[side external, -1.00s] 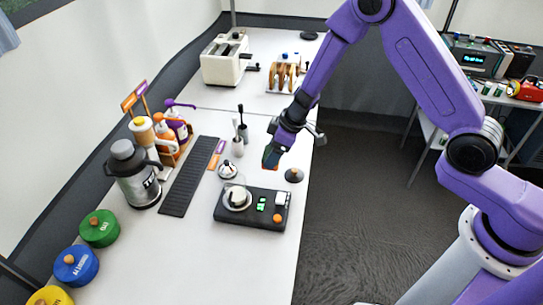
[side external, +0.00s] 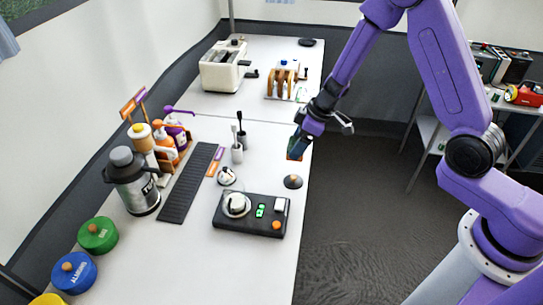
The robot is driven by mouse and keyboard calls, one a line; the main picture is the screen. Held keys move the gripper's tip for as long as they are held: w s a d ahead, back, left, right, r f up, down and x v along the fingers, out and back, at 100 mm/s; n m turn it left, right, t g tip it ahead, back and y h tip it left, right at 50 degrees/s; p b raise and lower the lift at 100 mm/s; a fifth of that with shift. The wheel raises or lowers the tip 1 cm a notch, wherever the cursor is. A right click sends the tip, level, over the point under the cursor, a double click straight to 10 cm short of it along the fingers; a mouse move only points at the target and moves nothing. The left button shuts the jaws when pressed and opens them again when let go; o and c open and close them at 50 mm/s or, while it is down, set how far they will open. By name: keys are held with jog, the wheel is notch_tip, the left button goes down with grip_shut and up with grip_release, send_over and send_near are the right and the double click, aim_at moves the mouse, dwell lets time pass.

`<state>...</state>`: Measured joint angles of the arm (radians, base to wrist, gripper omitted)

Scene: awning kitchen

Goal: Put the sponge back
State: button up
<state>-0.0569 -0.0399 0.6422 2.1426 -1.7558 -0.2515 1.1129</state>
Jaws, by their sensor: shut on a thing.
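My gripper (side external: 301,137) is at the right edge of the white counter, pointing down. The fingers partly hide the sponge. The sponge is at or just above the counter's right edge; whether it touches the surface I cannot tell. No sponge holder can be clearly made out.
A black scale (side external: 250,214) and a dark knobbed disc (side external: 293,182) are in front of my gripper. A white cup with brushes (side external: 237,152) stands left. Behind are a toaster (side external: 222,68) and a wooden rack (side external: 283,80). Pump bottles (side external: 177,137) and a flask (side external: 134,181) stand further left.

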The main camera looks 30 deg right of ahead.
jog(key=w+f, duration=0.2)
jog(key=w, duration=0.1)
jog(key=w+a+f, duration=0.1)
jog(key=w+f, duration=0.1)
jog(key=w, duration=0.1)
jog(key=w+f, duration=0.3)
jog(key=shift+w+a+f, duration=0.1)
jog(key=shift+a, duration=0.25)
jog(key=shift+w+a+f, duration=0.1)
jog(key=shift+w+f, duration=0.4)
jog(key=shift+f, duration=1.65)
jog(key=shift+f, duration=0.15)
jog(key=o, duration=1)
